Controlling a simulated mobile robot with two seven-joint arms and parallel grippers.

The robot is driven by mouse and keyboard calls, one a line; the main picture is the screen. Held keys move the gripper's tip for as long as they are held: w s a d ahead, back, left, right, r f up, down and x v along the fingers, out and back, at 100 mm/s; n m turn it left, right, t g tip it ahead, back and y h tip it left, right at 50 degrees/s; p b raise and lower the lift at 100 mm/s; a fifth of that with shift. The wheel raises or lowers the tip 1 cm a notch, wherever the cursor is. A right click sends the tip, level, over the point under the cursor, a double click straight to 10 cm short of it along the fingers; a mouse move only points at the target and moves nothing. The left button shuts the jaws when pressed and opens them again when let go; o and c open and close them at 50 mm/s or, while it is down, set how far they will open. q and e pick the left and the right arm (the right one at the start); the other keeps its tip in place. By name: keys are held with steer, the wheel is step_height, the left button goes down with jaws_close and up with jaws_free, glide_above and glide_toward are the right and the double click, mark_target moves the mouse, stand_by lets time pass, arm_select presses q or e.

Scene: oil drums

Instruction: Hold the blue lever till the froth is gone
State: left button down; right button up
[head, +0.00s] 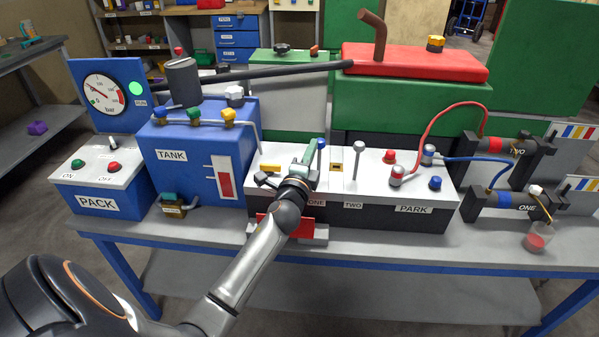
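The blue lever (321,144) stands on the white top of the valve block (432,180), above the label ONE. My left gripper (309,160) reaches in from the front left and is at the lever's left side. Its fingers overlap the lever's lower part, so I cannot tell whether they touch or grip it. A grey-knobbed lever (358,148) stands to the right, above TWO. A clear cup (536,240) with red liquid stands at the bench's right, below the cylinder marked ONE (497,204). Froth cannot be made out. My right gripper is out of view.
The blue tank (190,150) with coloured taps, the pack (97,185) and a gauge (104,92) stand at left. Red and blue hoses run from the block to the cylinders. A green and red machine (413,95) stands behind. The bench's front strip (400,248) is mostly clear.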

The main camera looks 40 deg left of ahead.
arm_select(q)
steer(key=s+d+r, duration=0.1)
steer(key=s+d, duration=0.2)
steer(key=s, duration=0.6)
steer(key=shift+d+r, duration=0.2)
steer(key=shift+r, duration=0.2)
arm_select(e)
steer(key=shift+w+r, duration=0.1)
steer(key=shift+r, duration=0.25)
arm_select(q)
steer(key=s+d+f+n+g+h+p, duration=0.1)
steer(key=s+d+f+n+g+h, duration=0.15)
steer(key=s+d+f, duration=0.4)
steer(key=s+d+f+n+g+h+p, duration=0.1)
steer(key=s+d+f+n+g+h, duration=0.15)
steer(key=f, duration=0.75)
steer(key=s+d+f+n+g+h+p, duration=0.1)
steer(key=s+d+f+n+g+h, duration=0.2)
steer(key=s+d+f+n, duration=0.4)
steer(key=s+d+f, duration=0.2)
steer(key=s+f, duration=0.1)
steer(key=s, duration=0.3)
steer(key=shift+g+h, duration=0.3)
steer(key=shift+h, duration=0.1)
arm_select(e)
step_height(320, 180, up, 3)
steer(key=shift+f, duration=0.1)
